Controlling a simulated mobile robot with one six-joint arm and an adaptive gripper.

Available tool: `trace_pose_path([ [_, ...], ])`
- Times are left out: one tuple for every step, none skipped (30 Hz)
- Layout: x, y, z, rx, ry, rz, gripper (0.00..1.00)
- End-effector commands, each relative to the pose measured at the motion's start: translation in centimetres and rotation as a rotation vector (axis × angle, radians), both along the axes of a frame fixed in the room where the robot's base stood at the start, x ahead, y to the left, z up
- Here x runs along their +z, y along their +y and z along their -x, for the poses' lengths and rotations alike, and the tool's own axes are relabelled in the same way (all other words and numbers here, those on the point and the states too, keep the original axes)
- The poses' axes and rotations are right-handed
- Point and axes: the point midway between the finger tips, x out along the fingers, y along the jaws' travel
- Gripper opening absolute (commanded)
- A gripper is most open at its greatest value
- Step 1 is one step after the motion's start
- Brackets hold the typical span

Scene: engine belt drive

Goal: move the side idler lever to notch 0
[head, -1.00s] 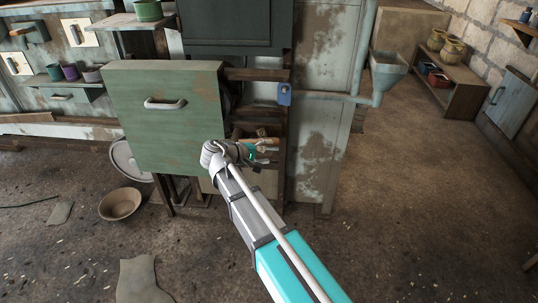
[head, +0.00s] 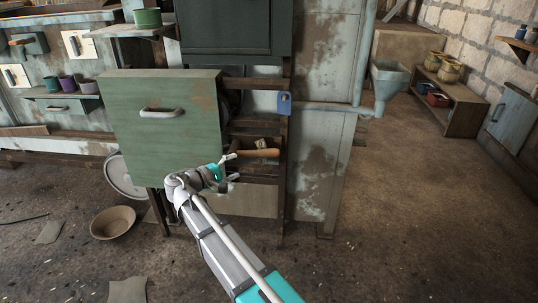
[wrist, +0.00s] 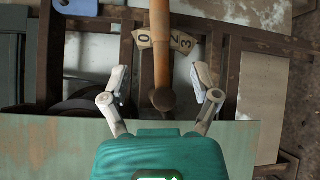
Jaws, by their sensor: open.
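The side idler lever shows as a brown bar with a rounded end (wrist: 160,50) in the wrist view; in the head view its orange-brown handle (head: 258,153) points left out of the frame opening. A pale notch plate (wrist: 183,41) lies behind it, with 0 left of the bar and 2 and 3 right of it. The bar covers the place between 0 and 2. My gripper (wrist: 160,72) is open, with one finger on each side of the lever and visible gaps to both. In the head view my gripper (head: 230,168) is just left of the handle, beside the green panel.
A green panel (head: 165,130) with a pale handle stands close on the left of my gripper. Dark rusty frame bars (head: 284,170) surround the opening, and a blue tag (head: 284,103) hangs at its upper right. A bowl (head: 113,222) lies on the floor.

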Motion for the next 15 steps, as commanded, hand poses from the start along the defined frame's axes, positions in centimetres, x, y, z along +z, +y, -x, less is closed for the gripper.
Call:
trace_pose_path([
  [0.0,-0.1,-0.1,0.000,0.000,0.000,0.79],
  [0.0,-0.1,-0.1,0.000,0.000,0.000,0.79],
  [0.0,-0.2,-0.2,0.000,0.001,-0.001,0.79],
  [-0.1,-0.3,-0.3,-0.001,0.001,-0.001,0.79],
  [-0.1,-0.4,-0.4,-0.001,0.001,-0.001,0.79],
  [-0.1,-0.6,-0.6,-0.001,0.001,-0.001,0.79],
  [-0.1,-0.8,-0.7,-0.001,0.001,-0.001,0.79],
  [-0.1,-1.0,-0.9,-0.002,0.000,0.000,0.79],
  [-0.2,-1.2,-1.2,-0.001,0.001,-0.001,0.79],
  [-0.2,-1.5,-1.4,-0.001,0.001,-0.001,0.79],
  [-0.2,-1.7,-1.6,-0.001,0.001,-0.001,0.79],
  [-0.3,-2.0,-1.9,-0.001,0.001,-0.001,0.79],
  [-0.3,-2.3,-2.1,-0.002,0.000,0.000,0.79],
  [-0.3,-2.6,-2.4,-0.002,0.000,0.000,0.79],
  [-0.3,-3.0,-2.8,-0.002,0.000,0.000,0.79],
])
